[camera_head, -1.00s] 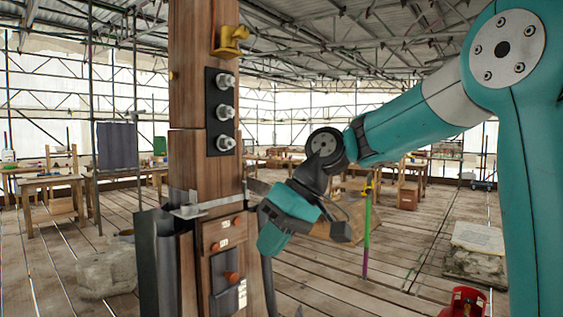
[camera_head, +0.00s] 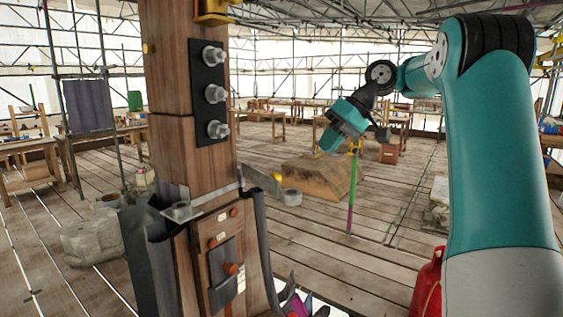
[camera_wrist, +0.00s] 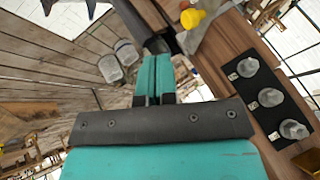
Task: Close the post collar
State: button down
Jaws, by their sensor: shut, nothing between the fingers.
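The wooden post (camera_head: 190,95) stands upright at the left of the head view. A grey metal post collar (camera_head: 218,201) runs across its front, with a flat lug (camera_head: 181,211) at the left. A collar arm (camera_head: 262,181) sticks out from the post's right side and ends in a round piece (camera_head: 291,197); it stands away from the post, so the collar looks open. My gripper (camera_head: 326,146) is up and right of this arm, apart from it. In the wrist view, my gripper's teal fingers (camera_wrist: 155,62) are together and empty. The collar's back is hidden.
The post carries a black plate with several bolts (camera_head: 215,94), also in the wrist view (camera_wrist: 268,98), and a drawer-like panel (camera_head: 226,270). Grey sheets flank it. A wooden block (camera_head: 318,178), coloured pole (camera_head: 352,190) and red canister (camera_head: 430,283) stand right. Floor between is fairly clear.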

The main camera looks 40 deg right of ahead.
aim_at(270, 180)
jog(key=a+r+x, duration=0.1)
jog(key=a+x, duration=0.1)
jog(key=x, duration=0.9)
jog(key=shift+a+b, duration=0.15)
jog(key=shift+b, duration=0.25)
jog(key=shift+r, duration=0.1)
